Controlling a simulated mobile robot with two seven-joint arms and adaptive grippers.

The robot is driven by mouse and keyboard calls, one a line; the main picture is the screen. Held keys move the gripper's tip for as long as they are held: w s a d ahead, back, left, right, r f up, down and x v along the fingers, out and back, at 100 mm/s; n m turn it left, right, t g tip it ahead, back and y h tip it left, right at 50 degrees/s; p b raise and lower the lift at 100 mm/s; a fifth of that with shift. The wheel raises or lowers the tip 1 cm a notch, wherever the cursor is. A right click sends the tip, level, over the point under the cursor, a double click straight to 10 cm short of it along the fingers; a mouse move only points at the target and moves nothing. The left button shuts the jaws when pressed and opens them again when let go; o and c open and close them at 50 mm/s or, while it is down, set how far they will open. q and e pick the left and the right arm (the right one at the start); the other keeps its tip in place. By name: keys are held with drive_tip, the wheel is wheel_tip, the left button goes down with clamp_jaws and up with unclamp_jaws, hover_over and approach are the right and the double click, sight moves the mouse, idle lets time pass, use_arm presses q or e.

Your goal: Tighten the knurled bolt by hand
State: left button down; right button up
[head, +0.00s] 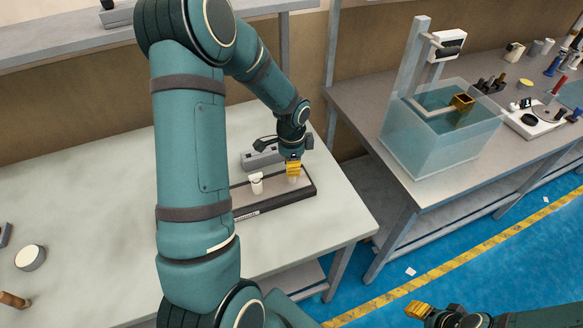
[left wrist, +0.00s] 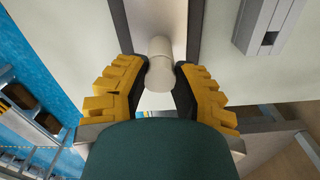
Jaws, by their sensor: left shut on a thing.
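A dark-edged board (head: 275,205) lies on the pale table and carries two small off-white knobs. The left one (head: 257,184) stands free. My left gripper (head: 293,170) points down over the right one (head: 293,180), near the board's right end. In the left wrist view, the yellow fingers of my left gripper (left wrist: 163,70) close on both sides of an off-white round bolt head (left wrist: 160,74). Knurling is too small to make out. My right gripper (head: 418,310) is at the bottom edge, away from the table.
A grey block (head: 262,158) lies behind the board. A round tin (head: 30,258) and a wooden-handled thing (head: 14,300) lie at the table's left. A water tank (head: 440,130) stands on the right bench, with a floor gap between. The table's front is clear.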

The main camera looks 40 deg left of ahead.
use_arm(q)
drive_tip(key=m+p, duration=0.2)
drive_tip(key=m, duration=0.2)
drive_tip(key=shift+m, duration=0.3)
drive_tip(key=c, duration=1.1)
unclamp_jaws()
drive_tip(key=shift+c, duration=0.2)
drive_tip(key=shift+r+p, duration=1.15)
drive_tip(key=shift+r, duration=0.4)
